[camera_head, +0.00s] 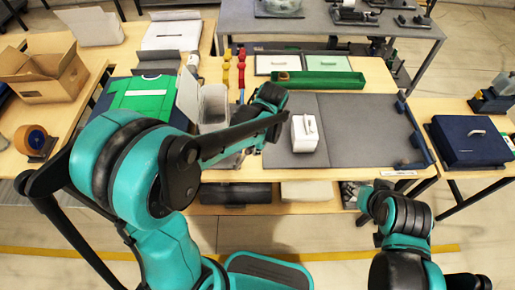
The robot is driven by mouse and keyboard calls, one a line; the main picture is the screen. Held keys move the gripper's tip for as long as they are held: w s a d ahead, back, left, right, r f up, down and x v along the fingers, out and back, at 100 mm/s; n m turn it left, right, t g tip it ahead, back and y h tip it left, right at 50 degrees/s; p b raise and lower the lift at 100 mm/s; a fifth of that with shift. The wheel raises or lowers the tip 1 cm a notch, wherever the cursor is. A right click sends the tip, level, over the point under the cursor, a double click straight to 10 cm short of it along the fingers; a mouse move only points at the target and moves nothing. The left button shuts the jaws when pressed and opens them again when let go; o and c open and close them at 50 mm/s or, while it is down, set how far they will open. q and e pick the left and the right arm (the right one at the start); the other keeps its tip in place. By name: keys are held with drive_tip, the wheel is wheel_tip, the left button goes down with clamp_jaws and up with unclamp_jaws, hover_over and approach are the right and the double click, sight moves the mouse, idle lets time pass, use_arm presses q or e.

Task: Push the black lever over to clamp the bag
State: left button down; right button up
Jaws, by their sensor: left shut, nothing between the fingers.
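My left gripper (262,138) is at the end of the arm that comes in from the left. It is shut and empty, near the left edge of the grey mat (350,115), and is partly hidden by its own arm. A white block-shaped item with a handle-like top (306,138) stands on the mat to its right, apart from it. I cannot make out the black lever or a clamped bag; my left arm covers part of that area. My right arm's end (372,200) is low at the right, in front of the table, and its fingers are unclear.
A clear bin (214,104) and a green-and-white folded garment (144,96) are left of the mat. A green tray (320,80) lies behind it. A dark blue case (468,141) is on the right table. An open carton (44,77) stands far left. The mat's middle is clear.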

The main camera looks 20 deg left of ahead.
use_arm(q)
drive_tip(key=shift+a, duration=0.1)
drive_tip(key=s+a+r+t+h+p, duration=0.1)
drive_tip(key=s+a+r+h, duration=0.1)
drive_tip(key=a+h, duration=0.3)
drive_tip(key=a, duration=0.4)
drive_tip(key=shift+s+t+h, duration=0.25)
drive_tip(key=shift+t+h, duration=0.15)
idle(0.4)
